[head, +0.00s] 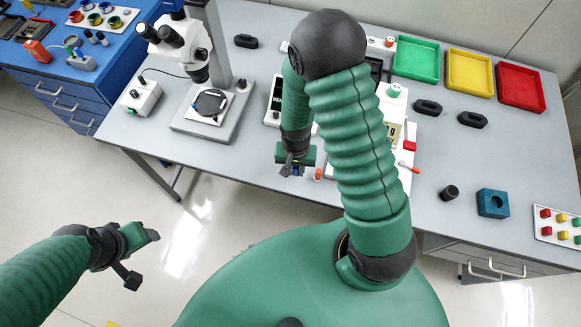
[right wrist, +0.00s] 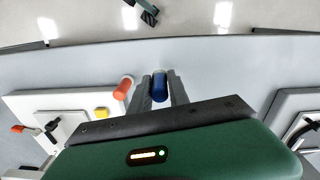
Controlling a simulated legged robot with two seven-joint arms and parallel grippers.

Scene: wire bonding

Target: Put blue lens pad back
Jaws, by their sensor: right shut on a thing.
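My right gripper (head: 292,170) is over the front edge of the bench, left of the white board. In the right wrist view its two grey fingers (right wrist: 160,88) are shut on a small blue rounded piece, the blue lens pad (right wrist: 159,87). The pad is mostly hidden in the head view. My left gripper (head: 140,256) is off the bench at the lower left, in front of it and apart from everything; its finger opening is not clear.
An orange cylinder (right wrist: 123,88) stands close beside the right fingers. A microscope (head: 195,50) stands at the back left. Green (head: 416,60), yellow (head: 469,73) and red (head: 520,87) trays lie at the back right. A blue block with a round hole (head: 492,203) sits right.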

